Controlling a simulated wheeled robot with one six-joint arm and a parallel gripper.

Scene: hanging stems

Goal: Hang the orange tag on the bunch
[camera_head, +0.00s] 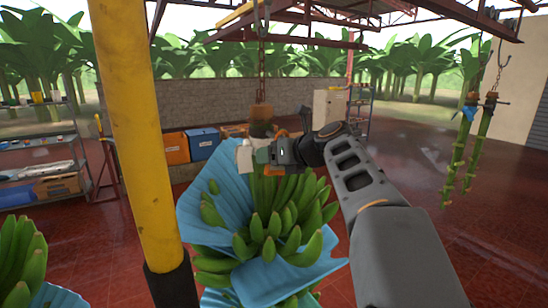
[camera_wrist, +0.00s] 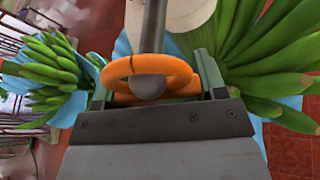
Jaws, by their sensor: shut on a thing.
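The banana bunch (camera_head: 275,220) hangs from a chain by its thick brown stem (camera_head: 262,120), with blue wrapping around it. Its green fingers (camera_wrist: 270,45) fill the right of the wrist view. My gripper (camera_head: 266,155) is at the upper part of the bunch, in front of the stem's lower end. In the wrist view my gripper (camera_wrist: 152,88) is shut on the orange tag (camera_wrist: 180,68), whose ring shows between the jaws. A grey rod (camera_wrist: 154,25) with a ball end overlaps the ring; I cannot tell whether it passes through.
A white piece (camera_head: 245,157) is beside my gripper. A yellow post (camera_head: 140,120) stands close at left. Another bunch (camera_head: 22,260) is at lower left. Two bare stems (camera_head: 470,140) hang at right. Shelves (camera_head: 45,150) and crates (camera_head: 203,143) are behind. Floor at right is clear.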

